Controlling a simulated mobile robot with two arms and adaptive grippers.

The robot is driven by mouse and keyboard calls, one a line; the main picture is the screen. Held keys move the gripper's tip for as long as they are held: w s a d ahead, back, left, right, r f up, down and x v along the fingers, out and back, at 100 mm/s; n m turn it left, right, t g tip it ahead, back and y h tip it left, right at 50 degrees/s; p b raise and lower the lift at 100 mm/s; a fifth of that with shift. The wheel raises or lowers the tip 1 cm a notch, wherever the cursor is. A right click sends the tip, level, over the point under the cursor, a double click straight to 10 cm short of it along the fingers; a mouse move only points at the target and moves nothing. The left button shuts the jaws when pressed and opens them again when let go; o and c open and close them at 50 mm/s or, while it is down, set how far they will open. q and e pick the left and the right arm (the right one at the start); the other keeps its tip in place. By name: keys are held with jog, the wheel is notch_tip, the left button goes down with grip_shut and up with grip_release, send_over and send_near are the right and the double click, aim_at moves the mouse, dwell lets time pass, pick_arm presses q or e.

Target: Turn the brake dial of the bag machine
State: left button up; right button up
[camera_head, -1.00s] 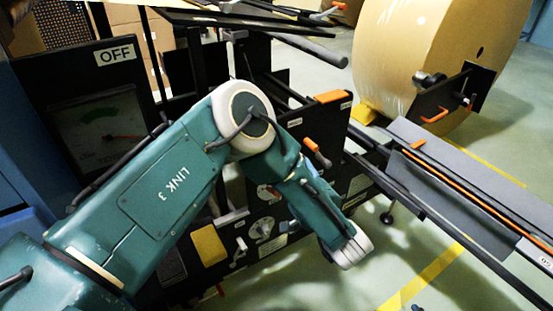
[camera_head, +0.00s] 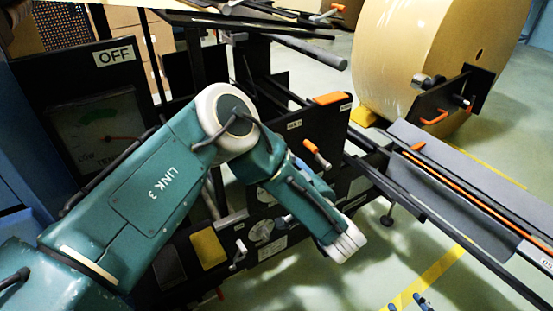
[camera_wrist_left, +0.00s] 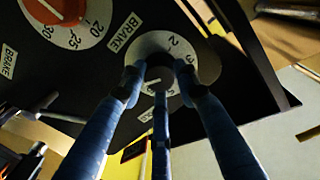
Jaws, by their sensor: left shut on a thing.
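In the left wrist view, a white dial plate (camera_wrist_left: 157,45) with numbers sits on the black machine panel, beside a BRAKE label (camera_wrist_left: 124,32). My left gripper (camera_wrist_left: 165,78) has its blue fingers closed around the dark knob (camera_wrist_left: 160,73) at the plate's middle. The fingers cover part of the scale, so the setting cannot be read. A larger dial with a red knob (camera_wrist_left: 58,10) is at the upper left, beside another BRAKE label. In the head view my left arm hides most of the left gripper. Blue fingertips of my right gripper (camera_head: 412,302) show at the bottom edge.
A big kraft paper roll (camera_head: 405,60) stands at the upper right. Dark rails (camera_head: 430,185) run down to the right. An orange-handled lever (camera_head: 316,153) sticks out near my left arm. An OFF sign (camera_head: 114,56) and a gauge (camera_head: 97,130) are at the left.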

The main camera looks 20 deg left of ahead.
pick_arm(q)
jog(key=shift+r+n, duration=0.15)
jog(key=shift+n, duration=0.25)
dwell(0.3)
